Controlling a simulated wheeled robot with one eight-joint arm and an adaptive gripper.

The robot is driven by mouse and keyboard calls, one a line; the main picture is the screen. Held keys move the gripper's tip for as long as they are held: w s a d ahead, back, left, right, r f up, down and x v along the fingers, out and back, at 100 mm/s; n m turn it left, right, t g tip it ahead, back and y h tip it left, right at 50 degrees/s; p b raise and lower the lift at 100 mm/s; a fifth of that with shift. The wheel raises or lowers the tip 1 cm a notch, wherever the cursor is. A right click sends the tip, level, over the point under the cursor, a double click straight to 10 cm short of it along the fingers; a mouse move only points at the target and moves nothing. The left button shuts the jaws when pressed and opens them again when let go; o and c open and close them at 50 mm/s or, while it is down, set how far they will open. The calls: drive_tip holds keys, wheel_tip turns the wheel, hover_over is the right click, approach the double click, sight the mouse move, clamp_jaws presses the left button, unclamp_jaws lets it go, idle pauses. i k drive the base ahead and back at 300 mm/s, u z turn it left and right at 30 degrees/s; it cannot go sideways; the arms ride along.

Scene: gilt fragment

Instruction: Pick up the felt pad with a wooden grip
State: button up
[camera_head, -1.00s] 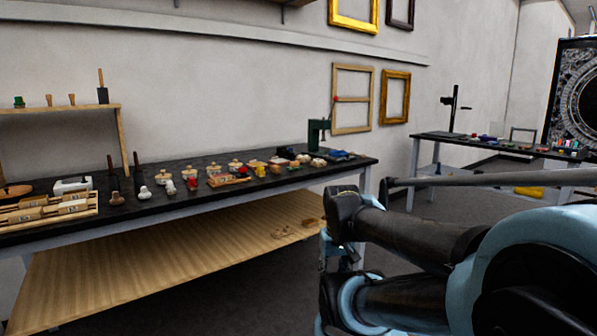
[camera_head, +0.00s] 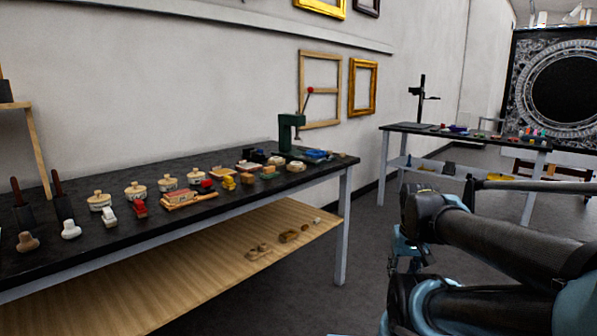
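I cannot pick out the felt pad with a wooden grip for sure. Several small pads and blocks lie on the long black-topped workbench (camera_head: 225,210), among them a green-and-tan block (camera_head: 247,178), a tan block (camera_head: 268,173) and a yellow piece (camera_head: 228,183). They are too small to tell felt from wood. My folded arm fills the lower right, in front of the bench's right end and apart from it. The fingers of my gripper do not show.
Lidded jars (camera_head: 135,190), pale knobs (camera_head: 70,229), a wooden tray (camera_head: 190,199) and a green press (camera_head: 288,132) stand on the bench. A wooden shelf (camera_head: 200,260) lies beneath it. A second table (camera_head: 460,132) stands back right. Grey floor is clear between them.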

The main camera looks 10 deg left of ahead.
sight(269, 173)
drive_tip(key=u, duration=0.1)
drive_tip(key=i, duration=1)
drive_tip(key=u, duration=0.55)
